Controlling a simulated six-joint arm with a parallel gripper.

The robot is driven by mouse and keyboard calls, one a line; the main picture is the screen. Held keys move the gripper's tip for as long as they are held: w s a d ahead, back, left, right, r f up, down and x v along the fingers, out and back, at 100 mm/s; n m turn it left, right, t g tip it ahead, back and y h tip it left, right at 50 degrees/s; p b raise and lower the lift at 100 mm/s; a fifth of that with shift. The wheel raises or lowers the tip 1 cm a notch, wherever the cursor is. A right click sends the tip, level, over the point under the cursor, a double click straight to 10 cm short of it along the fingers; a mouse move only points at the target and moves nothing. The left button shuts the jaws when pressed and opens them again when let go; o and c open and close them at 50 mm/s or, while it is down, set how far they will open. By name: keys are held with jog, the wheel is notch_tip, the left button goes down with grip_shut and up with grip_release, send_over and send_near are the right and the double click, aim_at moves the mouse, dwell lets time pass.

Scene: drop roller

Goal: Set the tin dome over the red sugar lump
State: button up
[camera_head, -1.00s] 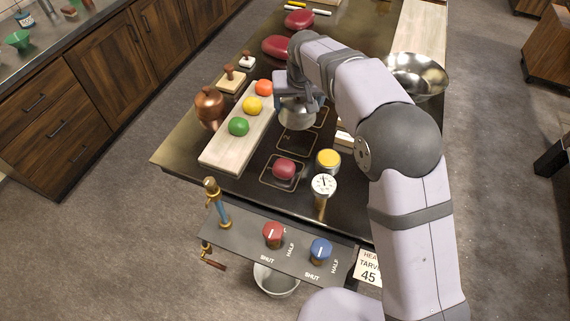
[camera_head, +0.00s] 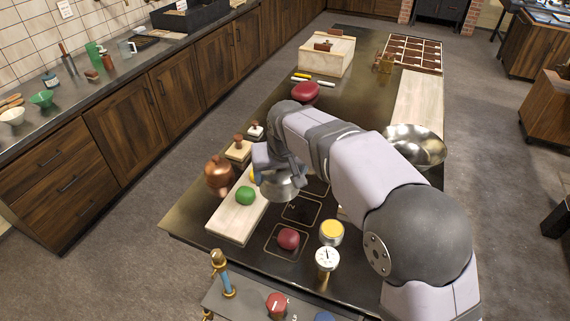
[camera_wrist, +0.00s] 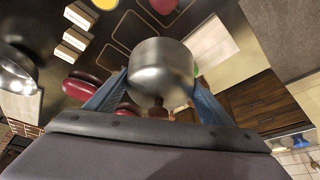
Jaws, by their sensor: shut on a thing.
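My gripper (camera_head: 279,170) is shut on the tin dome (camera_head: 282,189), a shiny metal cover held above the dark counter. In the wrist view the dome (camera_wrist: 160,70) sits between my two blue-grey fingers. The red sugar lump (camera_head: 288,239) rests uncovered inside an outlined square on the counter, nearer the camera than the dome. In the wrist view a red lump (camera_wrist: 164,6) shows at the top edge, apart from the dome. My gripper and the dome hide part of the pale board and its farther lumps.
A green lump (camera_head: 245,195) sits on the pale board (camera_head: 233,221) left of the dome. A yellow-topped tin (camera_head: 331,231) and a dial gauge (camera_head: 327,259) stand right of the red lump. A copper pot (camera_head: 218,174) is at left, a metal bowl (camera_head: 416,146) at right.

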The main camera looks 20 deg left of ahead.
jog(key=s+d, duration=0.1)
jog(key=s+d+f, duration=0.1)
jog(key=s, duration=0.1)
jog(key=shift+f, duration=0.15)
jog(key=m, duration=0.2)
send_over(288, 233)
jog(key=shift+h, duration=0.4)
jog(key=shift+f, duration=2.6)
jog(key=shift+d+f, duration=0.1)
jog(key=shift+f, duration=0.05)
jog(key=shift+f+b, duration=4.1)
jog(key=shift+f, duration=1.1)
jog(key=o, duration=1.2)
jog(key=shift+s, duration=0.1)
jog(key=shift+r, duration=0.15)
